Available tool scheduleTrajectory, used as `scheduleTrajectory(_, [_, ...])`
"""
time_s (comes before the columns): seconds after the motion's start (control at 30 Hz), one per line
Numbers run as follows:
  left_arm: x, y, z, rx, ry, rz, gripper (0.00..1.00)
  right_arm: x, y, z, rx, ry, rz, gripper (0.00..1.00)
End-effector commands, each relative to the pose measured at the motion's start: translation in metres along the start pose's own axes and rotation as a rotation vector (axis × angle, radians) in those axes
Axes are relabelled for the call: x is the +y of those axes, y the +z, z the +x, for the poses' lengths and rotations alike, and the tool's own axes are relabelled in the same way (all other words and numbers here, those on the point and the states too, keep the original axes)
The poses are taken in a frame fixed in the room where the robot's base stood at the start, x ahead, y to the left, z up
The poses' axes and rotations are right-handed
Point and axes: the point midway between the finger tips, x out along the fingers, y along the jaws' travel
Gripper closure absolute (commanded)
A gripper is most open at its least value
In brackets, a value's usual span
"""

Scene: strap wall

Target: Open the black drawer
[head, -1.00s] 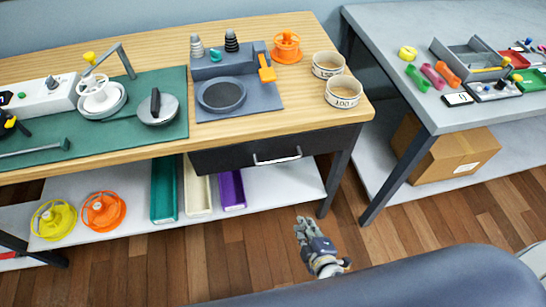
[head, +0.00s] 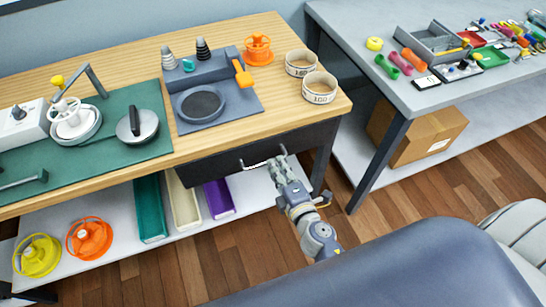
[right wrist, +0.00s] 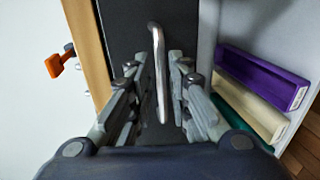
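The black drawer (head: 225,165) sits under the wooden tabletop and looks shut. Its silver bar handle (head: 262,163) runs along the drawer front. My right gripper (head: 279,166) is at the right part of the handle. In the right wrist view, the handle (right wrist: 158,75) lies between the two open fingers of the right gripper (right wrist: 165,75), with a gap visible on each side. The black drawer front (right wrist: 130,40) is right behind it. My left gripper does not show in either view.
A shelf below the drawer holds teal (head: 150,208), cream (head: 185,194) and purple (head: 218,198) bins. A grey table (head: 440,100) stands to the right, with a cardboard box (head: 415,133) beneath. Bare wooden floor (head: 250,260) lies in front.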

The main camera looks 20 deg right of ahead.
Motion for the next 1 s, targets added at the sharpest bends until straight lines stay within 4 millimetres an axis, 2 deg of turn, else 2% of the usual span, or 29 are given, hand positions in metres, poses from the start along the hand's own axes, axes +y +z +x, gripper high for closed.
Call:
scheduleTrajectory(0.1, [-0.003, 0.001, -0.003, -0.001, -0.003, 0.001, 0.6, 0.002, 0.0, 0.018, -0.001, 0.001, 0.001, 0.82])
scheduleTrajectory(0.3, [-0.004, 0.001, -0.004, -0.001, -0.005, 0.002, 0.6, 0.0, 0.0, 0.036, 0.0, 0.0, 0.0, 0.82])
scheduleTrajectory(0.67, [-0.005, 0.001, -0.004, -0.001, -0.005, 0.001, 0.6, 0.0, 0.0, 0.04, -0.001, -0.001, 0.001, 0.82])
scheduleTrajectory(0.77, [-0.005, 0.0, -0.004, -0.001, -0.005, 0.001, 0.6, -0.001, 0.0, 0.04, -0.001, -0.001, 0.001, 1.0])
scheduleTrajectory(1.0, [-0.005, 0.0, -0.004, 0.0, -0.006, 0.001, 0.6, -0.001, 0.0, 0.04, -0.001, -0.001, 0.002, 1.0])
